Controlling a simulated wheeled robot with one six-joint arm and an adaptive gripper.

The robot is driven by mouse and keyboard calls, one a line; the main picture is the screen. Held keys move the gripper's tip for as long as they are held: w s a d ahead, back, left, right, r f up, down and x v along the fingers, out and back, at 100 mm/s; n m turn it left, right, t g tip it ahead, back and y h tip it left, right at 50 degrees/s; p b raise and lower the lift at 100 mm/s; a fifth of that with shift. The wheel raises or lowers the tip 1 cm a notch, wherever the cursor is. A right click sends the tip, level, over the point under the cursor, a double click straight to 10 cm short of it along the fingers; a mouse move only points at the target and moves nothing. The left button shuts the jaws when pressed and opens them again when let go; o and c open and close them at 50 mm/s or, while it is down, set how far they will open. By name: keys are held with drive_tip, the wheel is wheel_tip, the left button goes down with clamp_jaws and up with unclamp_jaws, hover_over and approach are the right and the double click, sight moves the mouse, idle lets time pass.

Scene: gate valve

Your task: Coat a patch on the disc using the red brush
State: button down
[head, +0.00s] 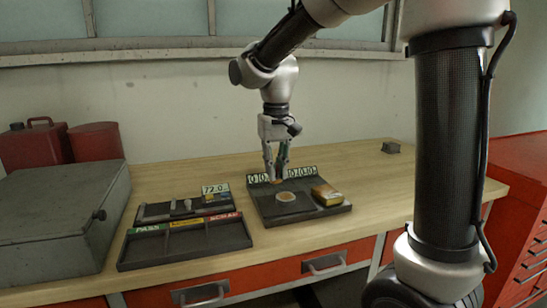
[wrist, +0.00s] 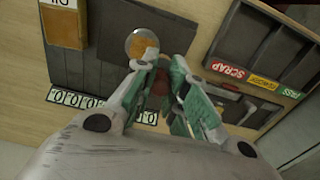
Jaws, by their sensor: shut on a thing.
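The disc (head: 286,197) is round and pale and lies on a dark tray (head: 262,212) on the bench. In the wrist view the disc (wrist: 132,39) shows a tan-orange area over part of its face. My gripper (head: 276,178) points down over the back of the tray, just behind the disc. In the wrist view my gripper (wrist: 160,68) is closed around a reddish thing (wrist: 160,84), which looks like the red brush. The fingers hide most of it. I cannot tell whether its tip touches the disc.
A yellow-brown block (head: 327,194) sits on the tray's right side, with number plates along the back edge. A sorting tray (head: 185,243) marked PASS and SCRAP stands to the left, by a grey case (head: 60,222).

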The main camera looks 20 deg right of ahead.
drive_tip(key=shift+r, duration=1.5)
